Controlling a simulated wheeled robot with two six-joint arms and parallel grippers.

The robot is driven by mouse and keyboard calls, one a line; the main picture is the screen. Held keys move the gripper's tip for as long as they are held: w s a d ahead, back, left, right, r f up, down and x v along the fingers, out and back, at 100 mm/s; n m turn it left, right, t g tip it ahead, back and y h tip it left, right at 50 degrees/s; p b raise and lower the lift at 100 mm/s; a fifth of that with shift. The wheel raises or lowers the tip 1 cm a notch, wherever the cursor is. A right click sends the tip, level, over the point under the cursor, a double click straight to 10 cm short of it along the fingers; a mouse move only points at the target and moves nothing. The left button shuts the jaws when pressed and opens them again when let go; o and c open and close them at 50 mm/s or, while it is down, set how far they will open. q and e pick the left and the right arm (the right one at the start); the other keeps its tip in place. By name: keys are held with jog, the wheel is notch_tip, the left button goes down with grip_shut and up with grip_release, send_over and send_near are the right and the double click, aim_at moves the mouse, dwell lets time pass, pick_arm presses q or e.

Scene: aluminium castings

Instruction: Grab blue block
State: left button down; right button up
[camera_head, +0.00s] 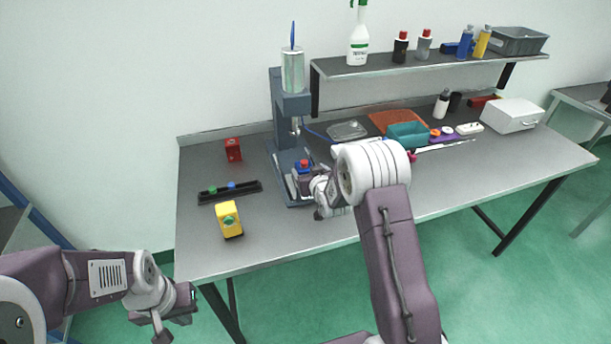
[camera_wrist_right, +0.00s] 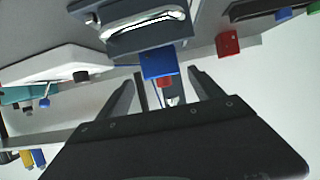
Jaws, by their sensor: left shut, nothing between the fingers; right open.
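In the right wrist view the blue block (camera_wrist_right: 158,63) shows at the fingertips, in front of a small red piece (camera_wrist_right: 165,82). My right gripper (camera_head: 305,182) is open beside the press base. In its wrist view its fingers (camera_wrist_right: 163,85) stand apart on either side of the block's line; contact cannot be told. My left gripper (camera_head: 177,318) is shut and empty, off the table's front left corner.
A yellow button box (camera_head: 229,219), a black strip with green and blue buttons (camera_head: 230,193) and a red block (camera_head: 233,150) lie left of the press. A teal bin (camera_head: 408,135) and white box (camera_head: 512,115) stand right.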

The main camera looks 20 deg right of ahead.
aim_at(306, 169)
jog(key=shift+w+a, duration=0.2)
jog(key=shift+w, duration=0.05)
jog(key=x, duration=0.2)
jog(key=p+x, duration=0.1)
jog(key=x, duration=0.2)
jog(key=shift+s+f, duration=0.15)
jog(key=shift+f, duration=0.05)
jog(key=shift+r, duration=0.1)
jog(key=shift+s, duration=0.1)
jog(key=c, duration=0.4)
grip_shut()
notch_tip(306, 169, up, 18)
